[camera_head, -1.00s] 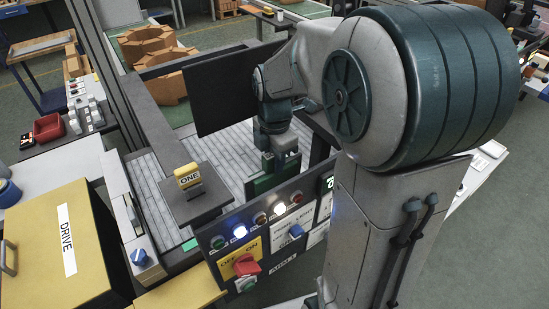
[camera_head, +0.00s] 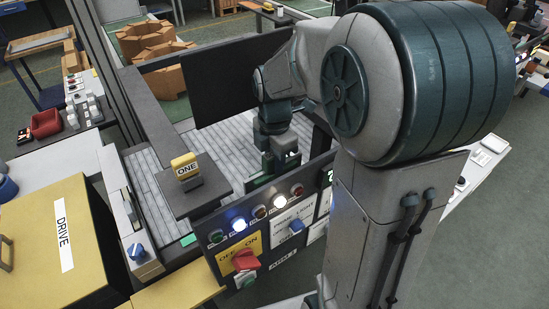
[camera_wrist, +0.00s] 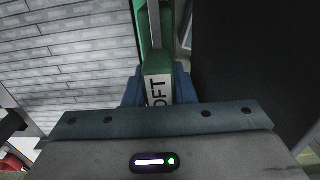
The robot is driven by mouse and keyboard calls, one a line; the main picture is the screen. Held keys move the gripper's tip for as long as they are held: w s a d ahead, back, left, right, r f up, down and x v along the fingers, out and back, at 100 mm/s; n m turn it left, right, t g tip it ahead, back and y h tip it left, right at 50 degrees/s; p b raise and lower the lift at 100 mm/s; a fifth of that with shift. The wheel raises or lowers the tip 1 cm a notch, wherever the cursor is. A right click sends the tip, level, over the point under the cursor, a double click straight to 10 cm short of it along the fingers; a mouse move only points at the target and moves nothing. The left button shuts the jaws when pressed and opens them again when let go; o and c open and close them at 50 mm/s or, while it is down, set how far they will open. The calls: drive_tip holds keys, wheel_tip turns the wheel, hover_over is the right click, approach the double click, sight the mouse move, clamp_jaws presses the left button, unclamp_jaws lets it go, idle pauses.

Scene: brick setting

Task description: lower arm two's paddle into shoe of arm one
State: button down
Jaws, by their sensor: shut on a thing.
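In the wrist view my gripper (camera_wrist: 160,88) has blue fingers shut on a green piece (camera_wrist: 155,68) with a white label whose visible letters read "OFT". The piece lies along a metal strip beside a dark upright board. In the head view my gripper (camera_head: 278,165) points down behind the control panel, with some green (camera_head: 258,183) showing beside it. A yellow-topped block marked "ONE" (camera_head: 187,167) stands on a dark pedestal to the left. I cannot tell the shoe apart; the gripped piece's lower end is hidden.
The control panel (camera_head: 255,236) with lamps and a red switch (camera_head: 245,260) stands in front of my gripper. A dark board (camera_head: 235,80) rises behind. A yellow box marked "DRIVE" (camera_head: 60,245) is at left. Pale slatted flooring (camera_head: 150,190) lies around the pedestal.

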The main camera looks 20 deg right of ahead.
drive_tip(key=shift+f+b, duration=1.6)
drive_tip(key=shift+f, duration=0.6)
drive_tip(key=c, duration=1.1)
unclamp_jaws()
wheel_tip(320, 180, up, 14)
drive_tip(key=shift+f, duration=0.1)
